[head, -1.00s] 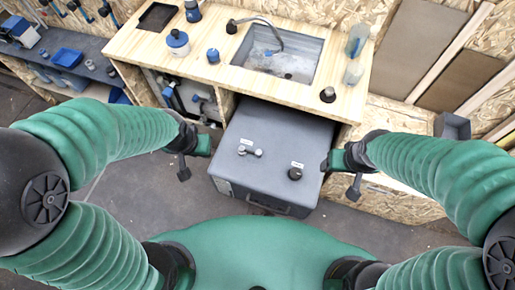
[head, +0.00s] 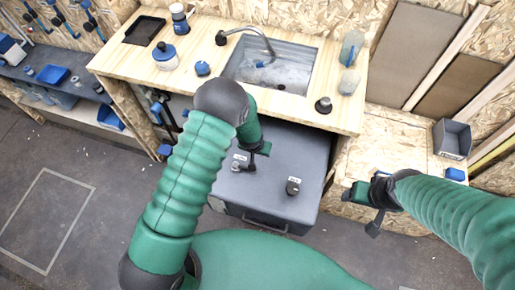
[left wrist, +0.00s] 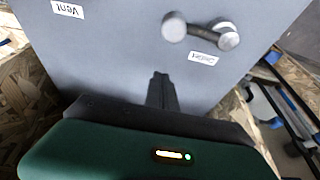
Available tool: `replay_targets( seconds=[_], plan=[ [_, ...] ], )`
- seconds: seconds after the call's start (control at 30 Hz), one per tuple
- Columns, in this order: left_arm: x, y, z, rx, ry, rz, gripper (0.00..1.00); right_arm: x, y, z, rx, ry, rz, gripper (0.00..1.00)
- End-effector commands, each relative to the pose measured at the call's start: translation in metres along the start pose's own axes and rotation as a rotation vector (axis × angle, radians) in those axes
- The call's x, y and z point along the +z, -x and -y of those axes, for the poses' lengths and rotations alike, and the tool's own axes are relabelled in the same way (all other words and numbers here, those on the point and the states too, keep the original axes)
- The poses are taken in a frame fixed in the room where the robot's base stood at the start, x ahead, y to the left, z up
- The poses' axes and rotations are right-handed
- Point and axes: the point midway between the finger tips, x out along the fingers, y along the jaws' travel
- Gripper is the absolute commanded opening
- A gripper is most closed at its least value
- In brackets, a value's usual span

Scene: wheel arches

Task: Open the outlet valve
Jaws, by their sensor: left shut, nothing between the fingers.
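The grey box (head: 265,205) sits under the counter with two labelled fittings on its top. One is a metal valve handle (head: 238,167), partly covered by my left gripper; in the left wrist view the handle (left wrist: 200,31) is a short bar with two round ends beside an upside-down label. The other is a black knob (head: 293,187) to the right. I cannot tell which label names the outlet. My left gripper (head: 259,152) is over the box, just beyond the handle; its shut, empty fingers (left wrist: 162,90) are apart from it. My right gripper (head: 352,193) hangs right of the box.
The wooden counter (head: 125,60) with a sink (head: 270,68), bottles and a jar stands behind the box. A grey bin (head: 452,140) is on the right ledge. A blue tray (head: 55,75) is on the left bench. The floor at left is clear.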

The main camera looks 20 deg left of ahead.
Motion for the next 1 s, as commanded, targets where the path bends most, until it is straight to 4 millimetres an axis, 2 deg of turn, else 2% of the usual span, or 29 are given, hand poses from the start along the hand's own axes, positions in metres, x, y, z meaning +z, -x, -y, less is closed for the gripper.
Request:
replay_targets(
  seconds=[0.03, 0.1, 0.3, 1.0],
  plan=[
    [0.002, -0.011, 0.000, 0.000, 0.000, 0.002, 0.00, 0.000, -0.001, 0.000, 0.000, 0.000, 0.000, 0.68],
    [0.015, 0.001, 0.000, 0.000, 0.000, 0.004, 0.00, -0.001, 0.006, 0.000, 0.000, 0.000, 0.000, 0.68],
    [0.036, 0.007, 0.000, 0.000, 0.000, 0.001, 0.00, -0.002, 0.010, 0.000, 0.000, 0.000, 0.000, 0.68],
    [0.042, 0.008, -0.001, 0.017, -0.046, 0.001, 0.00, -0.002, 0.010, 0.000, 0.000, 0.000, 0.000, 0.68]
  ],
)
